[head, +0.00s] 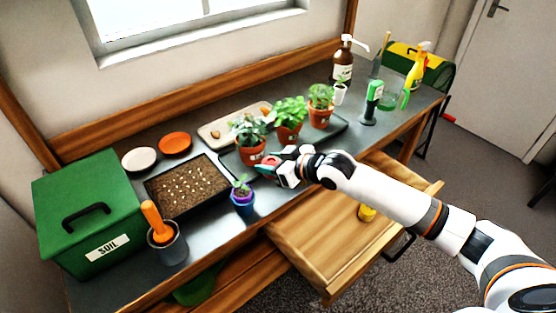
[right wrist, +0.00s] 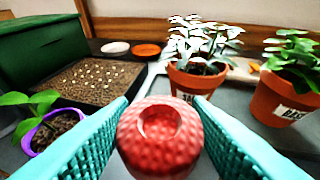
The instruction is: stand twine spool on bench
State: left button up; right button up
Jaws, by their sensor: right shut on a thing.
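The twine spool (right wrist: 160,138) is red, rounded and textured, with a round hollow in its end. In the right wrist view it sits between the teal fingers of my right gripper (right wrist: 160,140), which is shut on it. In the head view my right gripper (head: 271,167) is over the front part of the grey bench (head: 215,222), just right of a purple pot. Only a small red part of the spool shows there. I cannot tell whether the spool touches the bench. My left gripper is not in view.
A purple pot (head: 243,203), a seed tray (head: 188,188) and potted plants in terracotta pots (head: 287,134) stand close around my right gripper. A green soil box (head: 90,215) stands at left. An open wooden drawer (head: 330,255) juts out below my right arm.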

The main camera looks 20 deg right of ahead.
aim_at(273, 192)
notch_tip(273, 192, down, 3)
jog(key=shift+d, duration=0.1)
jog(key=shift+f, duration=2.25)
jog(key=shift+f, duration=0.15)
jog(key=o, duration=1)
jog(key=shift+c, duration=0.2)
